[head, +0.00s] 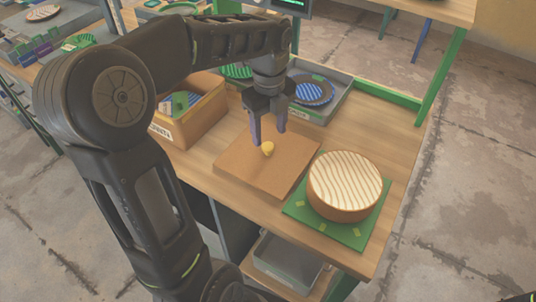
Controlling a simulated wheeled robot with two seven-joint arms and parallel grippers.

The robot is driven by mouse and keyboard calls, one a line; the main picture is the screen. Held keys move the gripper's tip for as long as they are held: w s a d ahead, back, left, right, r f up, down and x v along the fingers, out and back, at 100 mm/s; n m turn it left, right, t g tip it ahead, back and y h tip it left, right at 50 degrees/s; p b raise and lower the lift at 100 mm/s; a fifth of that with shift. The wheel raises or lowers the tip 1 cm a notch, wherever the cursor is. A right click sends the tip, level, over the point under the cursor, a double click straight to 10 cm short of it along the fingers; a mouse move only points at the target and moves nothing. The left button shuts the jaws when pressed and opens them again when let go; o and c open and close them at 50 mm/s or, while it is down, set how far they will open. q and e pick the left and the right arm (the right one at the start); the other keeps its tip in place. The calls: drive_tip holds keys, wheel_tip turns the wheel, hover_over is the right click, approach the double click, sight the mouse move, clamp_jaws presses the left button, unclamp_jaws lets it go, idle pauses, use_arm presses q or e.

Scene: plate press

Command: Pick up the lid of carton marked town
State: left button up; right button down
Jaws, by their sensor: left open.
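A flat brown square lid (250,171) with a small yellow knob (267,149) lies on the wooden table. A brown open carton (186,131) stands to its left; it has a white label, too small to read surely, and holds blue and green items. My left gripper (270,135) is open, pointing down, with its two fingers just above the knob. I cannot tell whether they reach down beside it. My arm hides part of the carton. My right gripper is out of view.
A round, cream-topped drum (344,183) stands on a green mat (323,230) right of the lid. Behind is a grey tray (338,110) with blue striped discs. A grey bin (287,264) sits on a lower shelf. Table at the right back is clear.

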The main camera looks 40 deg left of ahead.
sight(268, 145)
use_arm(q)
wheel_tip(268, 145, down, 5)
drive_tip(key=shift+a+r, duration=0.15)
drive_tip(key=shift+c, duration=0.4)
clamp_jaws()
idle(0.5)
idle(0.4)
